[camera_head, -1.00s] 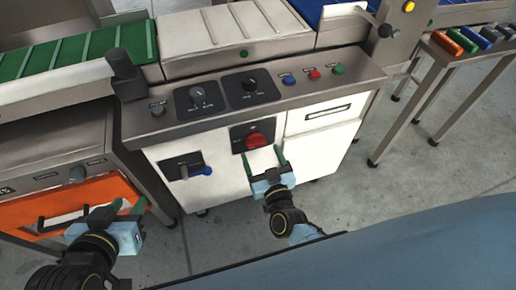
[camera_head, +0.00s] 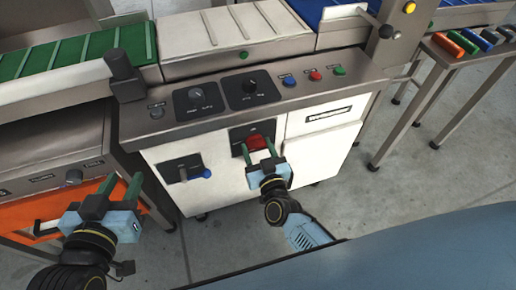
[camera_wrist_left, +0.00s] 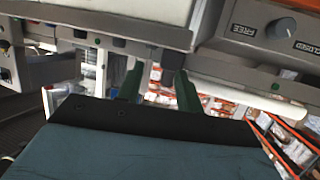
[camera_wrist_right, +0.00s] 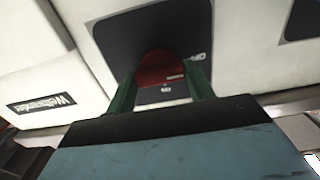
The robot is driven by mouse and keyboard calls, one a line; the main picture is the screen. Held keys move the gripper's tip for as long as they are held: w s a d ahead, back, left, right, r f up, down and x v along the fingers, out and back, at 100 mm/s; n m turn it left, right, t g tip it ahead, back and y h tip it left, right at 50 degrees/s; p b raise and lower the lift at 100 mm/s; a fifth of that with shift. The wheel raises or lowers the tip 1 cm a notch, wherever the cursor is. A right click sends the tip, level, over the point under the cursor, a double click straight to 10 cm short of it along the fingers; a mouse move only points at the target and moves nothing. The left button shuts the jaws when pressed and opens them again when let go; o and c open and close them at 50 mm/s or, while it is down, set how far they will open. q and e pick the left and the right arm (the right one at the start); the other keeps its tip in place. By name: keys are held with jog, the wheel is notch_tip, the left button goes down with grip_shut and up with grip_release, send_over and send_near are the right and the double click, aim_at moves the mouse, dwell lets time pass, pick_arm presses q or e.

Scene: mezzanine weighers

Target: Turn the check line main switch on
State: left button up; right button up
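A red rotary switch (camera_head: 257,142) sits on a dark plate (camera_head: 238,133) on the white cabinet front. I take it as the main switch; its label is too small to read in the head view. It also shows in the right wrist view (camera_wrist_right: 160,70), with small white markings beside and below it. My right gripper (camera_head: 255,144) is at the switch, its green fingers on either side of it. The fingers look open around it; whether they touch is unclear. My left gripper (camera_head: 122,178) is open and empty, left of the cabinet, before an orange panel (camera_head: 60,212).
Above is a sloped panel with two black dials (camera_head: 197,95), (camera_head: 250,86) and blue, red and green buttons (camera_head: 315,75). A grey lever on a dark plate (camera_head: 183,172) sits left of the switch. A labelled white drawer (camera_head: 325,115) is to the right.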

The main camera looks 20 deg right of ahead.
jog(key=shift+c, duration=1.4)
